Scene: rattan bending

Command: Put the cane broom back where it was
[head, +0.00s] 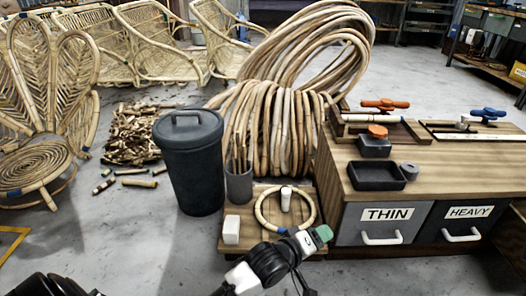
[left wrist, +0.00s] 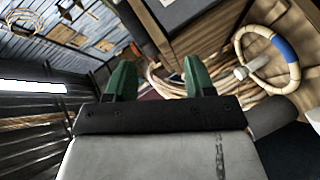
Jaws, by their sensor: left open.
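I cannot make out a cane broom in either view. My left gripper (head: 314,238) is low in the head view, in front of the low wooden stand (head: 262,244). In the left wrist view its two green fingers (left wrist: 160,80) are apart with nothing held between them. On the stand lies a cane ring (head: 260,208) with a blue band, which also shows at the upper right of the left wrist view (left wrist: 294,75). A grey cup (head: 239,186) stands at the stand's back left. My right gripper is not in view.
A dark lidded bin (head: 190,165) stands left of the stand. Cane offcuts (head: 135,130) lie heaped on the floor, with loose pieces nearby. A big cane coil (head: 270,125) is behind. A bench (head: 430,165) with THIN and HEAVY drawers fills the right.

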